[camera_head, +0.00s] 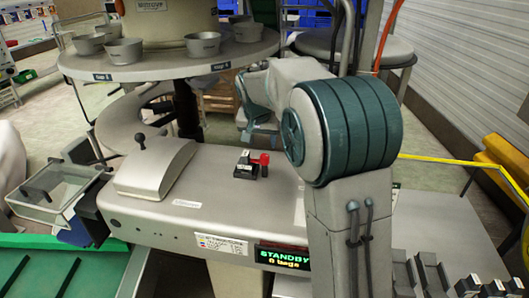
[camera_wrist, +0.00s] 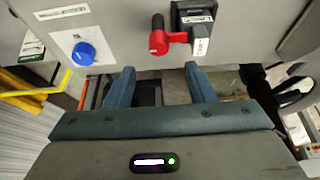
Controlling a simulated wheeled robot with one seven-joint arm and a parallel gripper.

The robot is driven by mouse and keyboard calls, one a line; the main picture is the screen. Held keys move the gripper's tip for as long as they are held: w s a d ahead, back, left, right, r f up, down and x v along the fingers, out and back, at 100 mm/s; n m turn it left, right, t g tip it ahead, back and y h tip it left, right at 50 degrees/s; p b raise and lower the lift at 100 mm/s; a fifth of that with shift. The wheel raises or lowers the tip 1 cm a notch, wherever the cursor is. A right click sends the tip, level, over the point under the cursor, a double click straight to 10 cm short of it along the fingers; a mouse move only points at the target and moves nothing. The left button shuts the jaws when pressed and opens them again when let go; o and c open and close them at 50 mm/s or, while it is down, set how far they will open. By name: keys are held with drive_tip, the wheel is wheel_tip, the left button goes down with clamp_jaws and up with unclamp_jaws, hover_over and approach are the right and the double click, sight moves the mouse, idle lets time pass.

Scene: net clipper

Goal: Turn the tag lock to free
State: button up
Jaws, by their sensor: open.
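The tag lock, a small black block (camera_head: 246,168) with a red knob or lever (camera_head: 264,160), sits on the grey machine top in the head view. In the wrist view the black block (camera_wrist: 193,22) carries a white label, and its red lever (camera_wrist: 159,40) sticks out toward the left, ending in a dark-tipped round part. My gripper (camera_wrist: 161,78) is open and empty, its two blue fingers apart. The red lever shows just beyond the gap between the fingertips, with no visible contact. In the head view my arm hides much of the gripper.
A blue button (camera_wrist: 84,53) on a white plate is left of the lock. A grey lever housing (camera_head: 155,168) stands left on the machine. The display (camera_head: 283,259) reads STANDBY. A round table (camera_head: 170,62) with metal cups is behind. Yellow hose (camera_head: 440,160) runs right.

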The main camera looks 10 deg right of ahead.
sight(264, 155)
drive_tip(key=x, duration=0.8)
drive_tip(key=shift+d+p, duration=0.1)
drive_tip(key=shift+p, duration=0.3)
drive_tip(key=shift+c, duration=0.3)
drive_tip(key=c, duration=0.9)
